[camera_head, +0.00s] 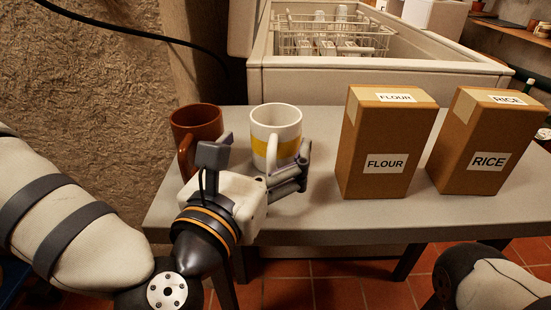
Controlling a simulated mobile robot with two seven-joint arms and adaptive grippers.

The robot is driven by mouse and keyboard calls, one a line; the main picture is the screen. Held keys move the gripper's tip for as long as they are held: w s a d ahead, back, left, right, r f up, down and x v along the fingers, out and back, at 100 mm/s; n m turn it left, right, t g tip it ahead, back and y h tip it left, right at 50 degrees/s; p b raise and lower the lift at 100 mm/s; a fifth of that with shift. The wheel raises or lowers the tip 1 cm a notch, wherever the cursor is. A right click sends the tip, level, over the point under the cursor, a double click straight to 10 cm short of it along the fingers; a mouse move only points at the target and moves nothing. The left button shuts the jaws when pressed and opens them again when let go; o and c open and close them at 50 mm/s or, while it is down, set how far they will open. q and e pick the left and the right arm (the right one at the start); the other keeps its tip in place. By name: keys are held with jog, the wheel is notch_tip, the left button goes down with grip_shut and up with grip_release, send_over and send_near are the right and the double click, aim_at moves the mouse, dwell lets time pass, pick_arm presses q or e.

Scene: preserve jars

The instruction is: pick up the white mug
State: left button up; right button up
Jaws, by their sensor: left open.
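The white mug (276,118) with a yellow band stands upright on the grey table (318,221). Its handle faces the camera. My left gripper (257,159) is open just in front of the mug, with one finger to the left of it and the other at its lower right. The gripper hides part of the mug's lower side. I cannot tell whether a finger touches it. My right arm (492,283) shows only at the bottom right corner, and its gripper is out of view.
A brown mug (197,122) stands just left of the white mug, close to my left gripper. A flour box (384,145) and a rice box (484,143) stand to the right. Behind the table is an open white chest (378,88) with a wire basket (335,39).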

aim_at(267, 142)
pick_arm(q)
jog(key=x, duration=0.3)
jog(key=shift+w+d+f, duration=0.1)
jog(key=shift+w, duration=0.3)
jog(key=c, duration=1.3)
jog(key=shift+c, duration=1.3)
